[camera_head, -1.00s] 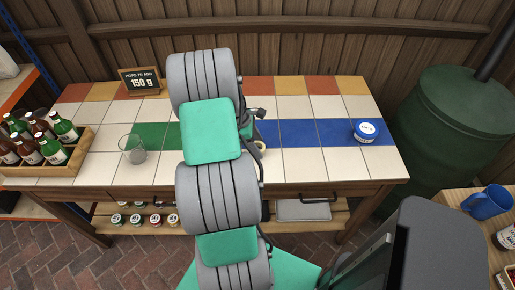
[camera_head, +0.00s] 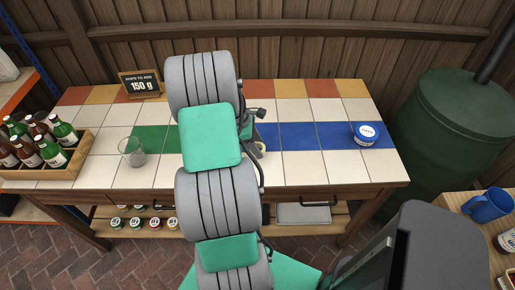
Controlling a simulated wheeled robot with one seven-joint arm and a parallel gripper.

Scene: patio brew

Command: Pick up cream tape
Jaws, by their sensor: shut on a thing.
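The cream tape (camera_head: 262,148) shows only as a small pale piece beside my arm, over the tiled table near the edge of the blue tile strip. My gripper (camera_head: 258,141) is mostly hidden behind my arm links. The grey part of it that shows is at the tape, and it is shut on the tape. Most of the tape is hidden, and I cannot tell whether it still touches the tiles.
A clear glass (camera_head: 132,152) and a crate of bottles (camera_head: 60,172) stand on the left. A hops sign (camera_head: 140,84) stands at the back. The tiles between my gripper and the tin are clear.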

